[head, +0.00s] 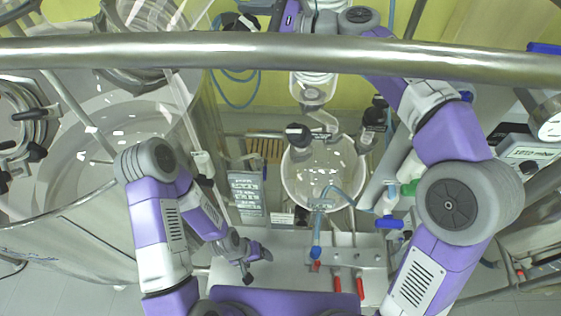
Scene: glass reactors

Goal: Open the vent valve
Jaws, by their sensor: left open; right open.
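No part is clearly marked as the vent valve. Dark knobs sit on the glassware: one knob (297,132) above the round glass vessel (322,172), another knob (375,115) to its right. A blue-handled valve (390,222) is right of the vessel. My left gripper (257,268) is open and empty, low in the view over the metal plate, left of its red handles. My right gripper (287,16) is at the top edge, beyond the steel bar and partly cut off. It is open; its fingers are hard to make out, and contact with any fitting cannot be told.
A steel bar (200,50) crosses the upper view. A large glass vessel (110,150) fills the left side. The metal plate (345,240) carries several red handles (361,287). A blue hose (237,103) hangs behind. Instruments (530,155) stand at right.

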